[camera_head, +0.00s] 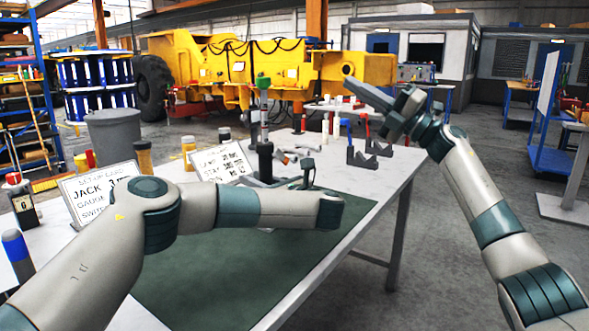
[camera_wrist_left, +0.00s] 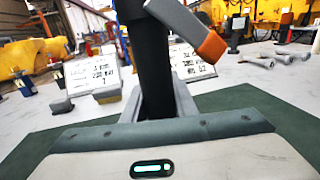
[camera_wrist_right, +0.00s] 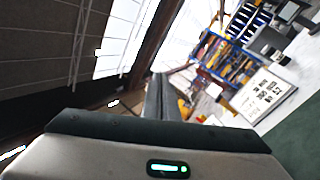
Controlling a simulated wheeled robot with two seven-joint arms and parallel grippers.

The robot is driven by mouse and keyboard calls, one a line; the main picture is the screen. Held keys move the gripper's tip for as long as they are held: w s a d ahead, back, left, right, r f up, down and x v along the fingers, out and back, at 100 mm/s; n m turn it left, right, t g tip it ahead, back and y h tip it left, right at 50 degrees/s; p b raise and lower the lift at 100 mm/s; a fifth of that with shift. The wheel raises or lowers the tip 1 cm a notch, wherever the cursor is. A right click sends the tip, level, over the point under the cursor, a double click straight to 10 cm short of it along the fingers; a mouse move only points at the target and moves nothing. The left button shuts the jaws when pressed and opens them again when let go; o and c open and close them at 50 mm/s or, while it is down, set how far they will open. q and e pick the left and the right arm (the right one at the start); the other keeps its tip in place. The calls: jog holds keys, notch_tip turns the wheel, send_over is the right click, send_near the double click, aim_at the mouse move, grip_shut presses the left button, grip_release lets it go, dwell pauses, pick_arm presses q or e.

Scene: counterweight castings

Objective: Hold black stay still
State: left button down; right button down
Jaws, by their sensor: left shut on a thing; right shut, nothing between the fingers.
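The black stay (camera_wrist_left: 152,65) stands as an upright dark post between the fingers of my left gripper (camera_wrist_left: 160,108) in the left wrist view. The fingers are shut on it; its top runs out of that view. In the head view a black upright (camera_head: 265,158), seemingly the same stay, rises beyond my left forearm, and my left gripper (camera_head: 268,181) is partly hidden there. A grey lever with an orange end (camera_wrist_left: 210,44) crosses beside the post. My right gripper (camera_head: 366,93) is raised over the table's right side, shut and empty; its closed fingers show in the right wrist view (camera_wrist_right: 158,98).
Two printed cards (camera_head: 98,188) (camera_head: 220,162) stand on the table's left part. Grey angled blocks (camera_head: 362,156) stand toward the far right edge. A green mat (camera_head: 215,270) covers the front. Bottles and small tools stand along the back; a yellow machine (camera_head: 250,62) is beyond.

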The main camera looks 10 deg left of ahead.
jog(key=s+a+f+n+g+h, duration=0.2)
jog(key=s+a+f+n+g, duration=0.15)
jog(key=f+n, duration=0.2)
jog(key=n+g+h, duration=0.2)
jog(key=g+h, duration=0.1)
jog(key=h, duration=0.2)
send_near(282, 156)
jog(key=d+f, duration=0.3)
jog(key=shift+s+f, duration=0.1)
jog(key=shift+s, duration=0.05)
jog(key=shift+a, duration=0.15)
jog(key=x, duration=0.9)
jog(key=shift+a, duration=0.3)
